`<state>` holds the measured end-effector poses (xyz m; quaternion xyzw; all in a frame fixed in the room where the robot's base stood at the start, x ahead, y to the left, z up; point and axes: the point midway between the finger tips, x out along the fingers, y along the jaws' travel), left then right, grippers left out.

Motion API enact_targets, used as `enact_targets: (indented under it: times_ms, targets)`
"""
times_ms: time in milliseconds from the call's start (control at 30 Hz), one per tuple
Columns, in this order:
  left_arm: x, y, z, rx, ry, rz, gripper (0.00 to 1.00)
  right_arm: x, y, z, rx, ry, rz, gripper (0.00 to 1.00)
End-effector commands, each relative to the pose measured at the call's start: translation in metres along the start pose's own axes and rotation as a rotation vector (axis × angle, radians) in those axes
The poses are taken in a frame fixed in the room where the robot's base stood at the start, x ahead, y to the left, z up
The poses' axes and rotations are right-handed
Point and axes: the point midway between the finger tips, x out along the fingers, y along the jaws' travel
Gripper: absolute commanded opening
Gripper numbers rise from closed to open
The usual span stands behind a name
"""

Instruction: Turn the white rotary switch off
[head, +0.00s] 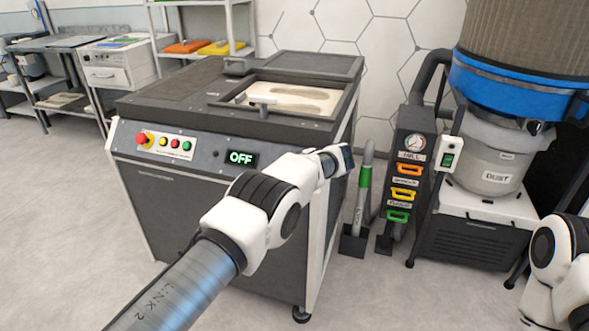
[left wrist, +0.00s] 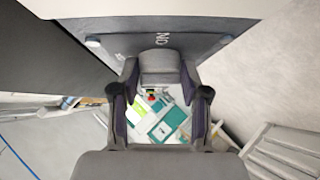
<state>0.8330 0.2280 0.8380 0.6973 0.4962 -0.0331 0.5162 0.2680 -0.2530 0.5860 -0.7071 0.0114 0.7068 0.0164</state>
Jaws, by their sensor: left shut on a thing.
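The dark grinding machine (head: 225,165) stands in the middle of the head view, and its green display (head: 241,158) reads OFF. My left arm reaches across the right part of its front panel, hiding the rotary switch and most of my left gripper there. In the left wrist view, my left gripper (left wrist: 160,76) is shut on a greyish, shadowed block between its fingertips, apparently the rotary switch (left wrist: 160,63). The block is against a dark panel with an upside-down ON label (left wrist: 162,40). My right arm shows at the right edge of the head view; its gripper is out of sight.
A red emergency button (head: 142,139) and small coloured buttons (head: 175,144) sit on the machine's left front. A control post (head: 407,165) and a dust collector (head: 500,165) stand at right. Shelves and tables are at the back left. The floor at left is clear.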

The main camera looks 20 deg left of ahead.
Motion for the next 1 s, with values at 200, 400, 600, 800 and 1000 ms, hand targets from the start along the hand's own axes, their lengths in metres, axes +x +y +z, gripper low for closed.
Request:
enact_targets:
  times_ms: [200, 400, 600, 800, 1000]
  targets:
    - [-0.0013, 0.0052, -0.0018, -0.024, -0.004, -0.011, 0.11, 0.0011, 0.0000, 0.0000, 0.000, 0.000, 0.000, 0.40]
    - [-0.0014, 0.0058, -0.0023, -0.026, -0.003, -0.012, 0.11, 0.0009, 0.0000, 0.0000, 0.000, 0.000, 0.000, 0.40]
    - [-0.0014, 0.0060, -0.0026, -0.026, -0.002, -0.011, 0.67, 0.0009, 0.0000, 0.0000, 0.000, 0.000, 0.000, 0.40]
    - [-0.0007, 0.0038, -0.0017, -0.024, -0.002, -0.015, 0.69, 0.0010, 0.0000, 0.0000, 0.000, 0.000, 0.000, 0.40]
    - [-0.0056, 0.0032, -0.0010, -0.022, -0.002, -0.016, 0.69, 0.0010, 0.0000, 0.0000, 0.000, 0.000, 0.000, 0.40]
